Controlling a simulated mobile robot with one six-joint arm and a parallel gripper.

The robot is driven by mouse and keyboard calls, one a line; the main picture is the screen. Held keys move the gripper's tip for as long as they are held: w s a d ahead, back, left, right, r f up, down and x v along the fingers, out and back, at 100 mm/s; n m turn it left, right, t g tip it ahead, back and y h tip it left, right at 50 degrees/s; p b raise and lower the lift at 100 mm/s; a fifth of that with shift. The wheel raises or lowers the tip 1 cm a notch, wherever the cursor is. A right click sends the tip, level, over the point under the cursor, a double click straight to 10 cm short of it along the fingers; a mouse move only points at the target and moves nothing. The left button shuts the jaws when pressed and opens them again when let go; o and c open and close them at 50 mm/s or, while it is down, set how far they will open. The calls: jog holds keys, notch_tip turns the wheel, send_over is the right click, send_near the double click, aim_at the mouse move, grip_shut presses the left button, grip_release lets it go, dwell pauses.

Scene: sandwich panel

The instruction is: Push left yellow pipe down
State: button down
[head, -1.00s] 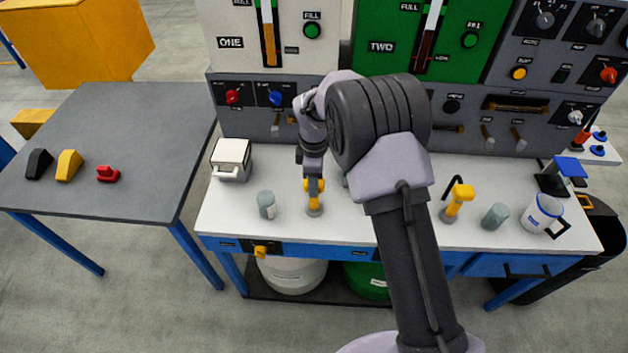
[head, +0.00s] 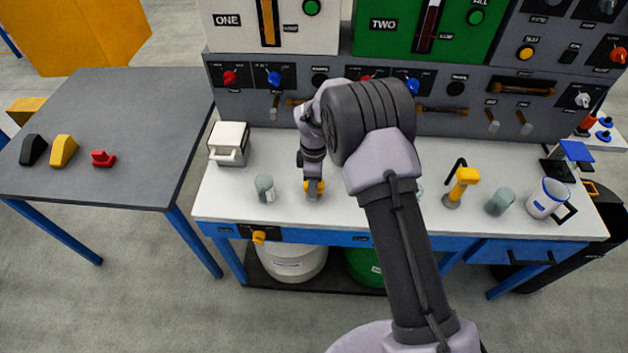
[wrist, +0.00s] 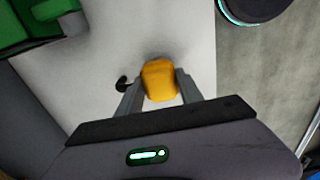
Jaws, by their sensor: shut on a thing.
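The left yellow pipe (head: 316,187) stands on the white bench top, mostly covered by my gripper (head: 313,183) in the head view. In the wrist view the yellow block-shaped top of the pipe (wrist: 159,80) sits between the two fingers of my gripper (wrist: 158,92), which is shut on it. A thin dark hook-like piece (wrist: 124,84) shows beside the left finger. A second yellow pipe (head: 465,178) with a dark bent tube stands upright farther right on the bench, apart from my gripper.
A grey-green cup (head: 264,188) stands just left of my gripper. A white box-like device (head: 229,142) is at the bench's back left. Another cup (head: 499,202) and a white mug (head: 547,198) stand at the right. The control panel (head: 450,85) rises behind.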

jog(key=shift+s+f, duration=0.1)
jog(key=shift+f, duration=0.1)
jog(key=c, duration=0.8)
grip_release()
jog(key=shift+f, duration=0.1)
jog(key=shift+o, duration=0.2)
jog(key=shift+r, duration=0.2)
notch_tip(320, 180, up, 17)
jog(key=p, duration=0.5)
jog(key=shift+r+p, duration=0.15)
jog(key=shift+p, duration=0.2)
